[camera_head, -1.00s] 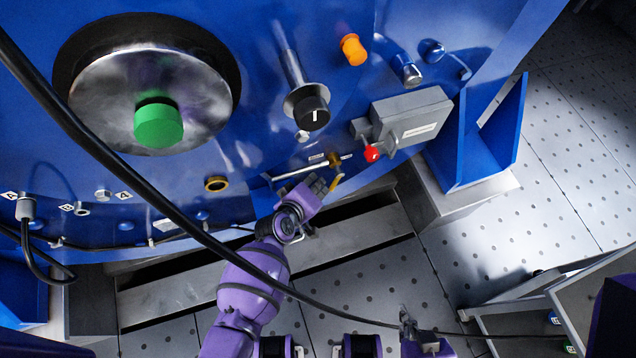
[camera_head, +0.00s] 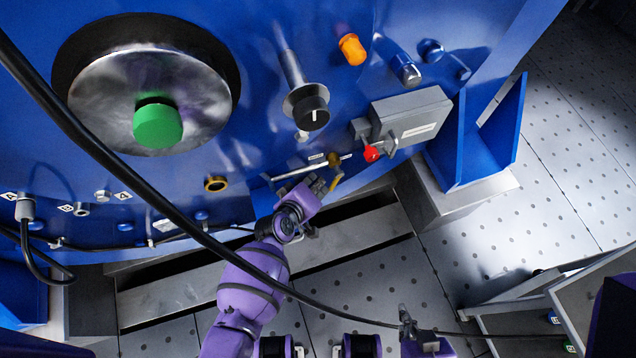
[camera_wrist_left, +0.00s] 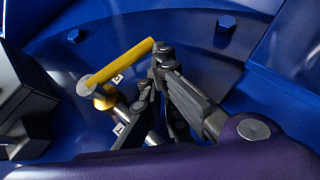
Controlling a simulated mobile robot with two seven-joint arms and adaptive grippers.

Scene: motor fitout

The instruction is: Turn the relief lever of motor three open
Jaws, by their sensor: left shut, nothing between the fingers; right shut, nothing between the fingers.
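The relief lever (camera_head: 335,183) is a yellow handle on a brass valve body (camera_head: 333,159), low on the blue motor housing. In the head view the handle points downward. In the left wrist view the yellow lever (camera_wrist_left: 124,62) runs from its brass pivot (camera_wrist_left: 104,97) up and right to my left fingertips. My left gripper (camera_head: 318,184) is shut and empty, just left of the handle. Its fingertips (camera_wrist_left: 165,54) are at the lever's free end; I cannot tell whether they touch. My right gripper (camera_head: 405,318) is shut and empty, low in the head view, away from the motor.
A grey box (camera_head: 412,117) with a red knob (camera_head: 371,153) is right of the lever. A black dial knob (camera_head: 312,112) and an orange knob (camera_head: 352,49) are above. A black cable (camera_head: 190,228) crosses the view over my left arm. A grey drawer unit (camera_head: 585,300) stands lower right.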

